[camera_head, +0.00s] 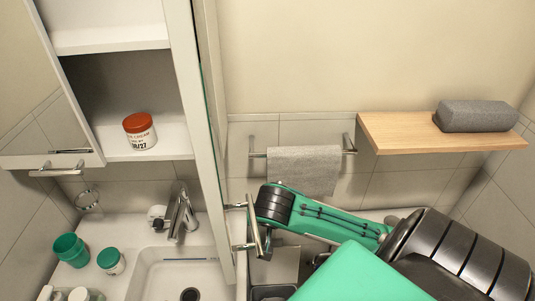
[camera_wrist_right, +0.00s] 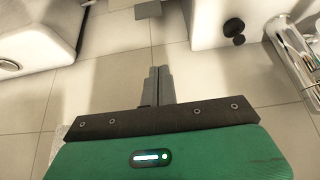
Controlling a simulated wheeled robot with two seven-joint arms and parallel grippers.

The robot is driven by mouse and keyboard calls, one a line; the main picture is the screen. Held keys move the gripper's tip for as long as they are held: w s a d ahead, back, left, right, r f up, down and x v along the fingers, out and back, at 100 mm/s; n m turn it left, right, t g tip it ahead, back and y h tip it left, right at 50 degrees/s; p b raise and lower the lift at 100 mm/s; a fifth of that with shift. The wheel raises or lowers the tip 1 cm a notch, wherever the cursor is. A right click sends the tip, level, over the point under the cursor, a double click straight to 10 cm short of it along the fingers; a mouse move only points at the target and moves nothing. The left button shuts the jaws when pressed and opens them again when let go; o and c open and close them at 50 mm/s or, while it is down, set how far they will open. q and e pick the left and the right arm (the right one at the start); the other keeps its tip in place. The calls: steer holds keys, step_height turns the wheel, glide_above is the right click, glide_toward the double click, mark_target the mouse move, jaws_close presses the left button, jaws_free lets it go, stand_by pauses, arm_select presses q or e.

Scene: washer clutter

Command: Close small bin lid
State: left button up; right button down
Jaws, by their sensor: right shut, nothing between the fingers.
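My right gripper (camera_wrist_right: 158,85) is shut and empty in the right wrist view, its two grey fingers together over the tiled floor. In the head view my right arm reaches in from the right, and its fingers cannot be made out there. Low in the head view, partly behind my arm, a dark-rimmed opening (camera_head: 272,292) looks like the small bin. A pale grey panel (camera_head: 275,266) stands just behind it and looks like its raised lid. In the right wrist view a shiny metal cylinder (camera_wrist_right: 298,55) lies to the right of the fingers; I cannot tell if it is the bin. My left gripper is not in view.
An open mirror cabinet door (camera_head: 205,130) with a metal handle (camera_head: 252,228) is close left of my right arm. A sink (camera_head: 180,275) with a faucet is at left. A towel rail (camera_head: 302,153) and wooden shelf (camera_head: 415,135) are on the back wall.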

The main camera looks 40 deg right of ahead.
steer(key=p+x, duration=0.2)
steer(key=x, duration=1.8)
steer(key=s+a+p, duration=0.1)
steer(key=s+a+r, duration=0.1)
steer(key=shift+s+a+p, duration=0.15)
steer(key=shift+s+p, duration=0.15)
steer(key=shift+p, duration=0.05)
